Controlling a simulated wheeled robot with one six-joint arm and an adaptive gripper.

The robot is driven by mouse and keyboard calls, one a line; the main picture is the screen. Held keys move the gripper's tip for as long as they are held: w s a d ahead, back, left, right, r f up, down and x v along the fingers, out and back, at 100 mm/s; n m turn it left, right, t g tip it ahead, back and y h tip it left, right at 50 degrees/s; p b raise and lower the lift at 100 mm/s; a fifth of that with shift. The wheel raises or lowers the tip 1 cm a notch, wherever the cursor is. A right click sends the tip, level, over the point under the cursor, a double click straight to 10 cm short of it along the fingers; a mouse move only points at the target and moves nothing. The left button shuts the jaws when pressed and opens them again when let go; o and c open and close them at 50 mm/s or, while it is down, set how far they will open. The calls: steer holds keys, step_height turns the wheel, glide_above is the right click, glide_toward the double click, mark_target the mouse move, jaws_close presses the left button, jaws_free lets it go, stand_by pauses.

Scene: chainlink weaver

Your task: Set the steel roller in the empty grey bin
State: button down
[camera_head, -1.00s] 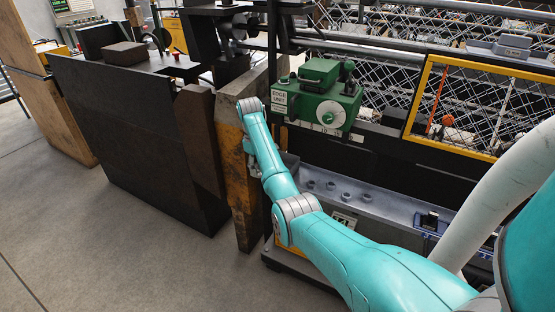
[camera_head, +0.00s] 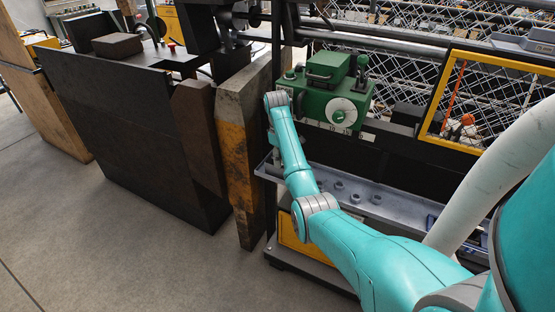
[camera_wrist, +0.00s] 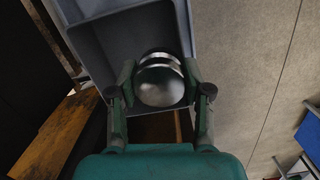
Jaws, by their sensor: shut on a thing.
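The steel roller (camera_wrist: 160,84) is a shiny metal cylinder, seen end-on in the wrist view. My gripper (camera_wrist: 161,90) is shut on it, with one finger on each side. A grey bin (camera_wrist: 104,38) with raised walls lies behind the roller in that view, and the part of its floor that shows is bare. The roller overlaps the bin's near end; I cannot tell its height above the floor or whether it touches. In the head view my arm hides the gripper and the roller.
A grey tray (camera_head: 385,213) with several nuts runs along the machine below the green edge unit (camera_head: 328,95). A worn yellow-and-brown post (camera_head: 235,165) stands close left of my arm. A yellow-framed mesh guard (camera_head: 480,100) is at right. Open floor (camera_head: 100,245) lies at lower left.

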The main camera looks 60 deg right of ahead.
steer(key=shift+s+a+f, duration=0.15)
steer(key=shift+f, duration=0.5)
steer(key=shift+s+a+f, duration=0.1)
steer(key=shift+a+f, duration=0.05)
steer(key=shift+f, duration=0.6)
steer(key=c, duration=0.5)
jaws_free()
steer(key=shift+w+f, duration=0.1)
steer(key=shift+f, duration=0.05)
steer(key=shift+d, duration=0.15)
steer(key=shift+r, duration=0.3)
